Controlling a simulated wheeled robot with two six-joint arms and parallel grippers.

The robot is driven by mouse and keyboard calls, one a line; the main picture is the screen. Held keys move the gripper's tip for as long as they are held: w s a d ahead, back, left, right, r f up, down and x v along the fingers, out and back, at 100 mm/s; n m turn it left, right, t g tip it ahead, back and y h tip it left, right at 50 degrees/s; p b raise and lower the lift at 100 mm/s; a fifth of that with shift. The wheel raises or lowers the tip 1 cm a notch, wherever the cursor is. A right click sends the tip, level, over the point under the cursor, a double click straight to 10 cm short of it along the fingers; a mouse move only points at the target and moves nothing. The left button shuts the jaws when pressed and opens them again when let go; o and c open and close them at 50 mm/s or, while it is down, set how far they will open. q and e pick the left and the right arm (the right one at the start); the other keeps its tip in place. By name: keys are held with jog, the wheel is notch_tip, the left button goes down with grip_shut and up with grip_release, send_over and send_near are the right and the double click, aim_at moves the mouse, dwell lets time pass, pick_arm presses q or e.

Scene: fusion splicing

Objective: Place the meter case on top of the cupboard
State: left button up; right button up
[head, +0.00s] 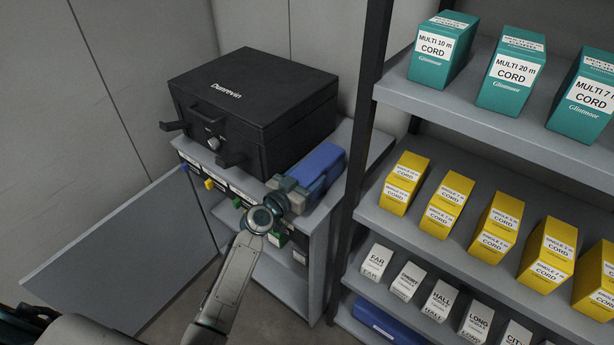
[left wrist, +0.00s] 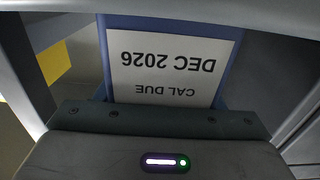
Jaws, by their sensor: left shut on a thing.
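The meter case (head: 320,168) is a blue box on the right of the black case, at the top of the grey cupboard (head: 372,148). My left gripper (head: 290,190) is shut on its near end. In the left wrist view the meter case (left wrist: 235,65) fills the space ahead of the gripper, with a white label reading CAL DUE DEC 2026 upside down. The case looks level with the cupboard top, but I cannot tell whether it rests there or hangs just above. The gripper hides its near end. My right gripper is not in view.
The cupboard door (head: 130,260) stands open at the left. A rack (head: 480,125) with teal, yellow and white boxes stands close on the right, with another blue case (head: 385,322) low down.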

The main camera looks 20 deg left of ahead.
pick_arm(q)
jog(key=o, duration=1.4)
jog(key=shift+c, duration=0.2)
jog(key=shift+r+p, duration=0.15)
jog(key=shift+p, duration=0.15)
jog(key=b+v, duration=0.3)
jog(key=v, duration=0.9)
